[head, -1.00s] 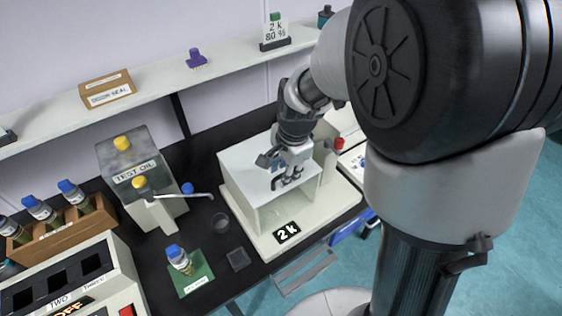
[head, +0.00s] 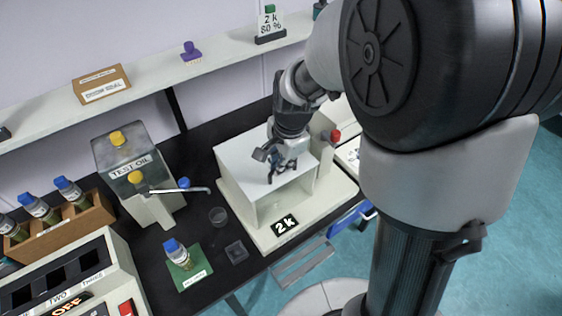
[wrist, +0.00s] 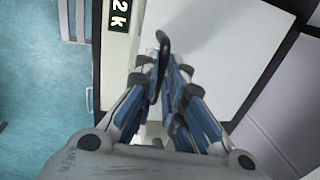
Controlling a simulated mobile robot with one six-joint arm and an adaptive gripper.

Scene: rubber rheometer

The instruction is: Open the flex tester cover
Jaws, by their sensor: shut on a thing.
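The flex tester is a pale machine with a "2k" label (head: 285,225) on its base, standing at the right part of the black bench. Its cover (head: 240,160) is a white box with a flat top, sitting down on the base. A dark handle (wrist: 162,44) stands up from the cover in the wrist view. My gripper (head: 272,177) is over the front part of the cover's top. In the wrist view my gripper (wrist: 162,75) has its fingers close together and shut on the handle. The fingers hide the handle's lower part.
A shelf (head: 150,85) runs above the bench.

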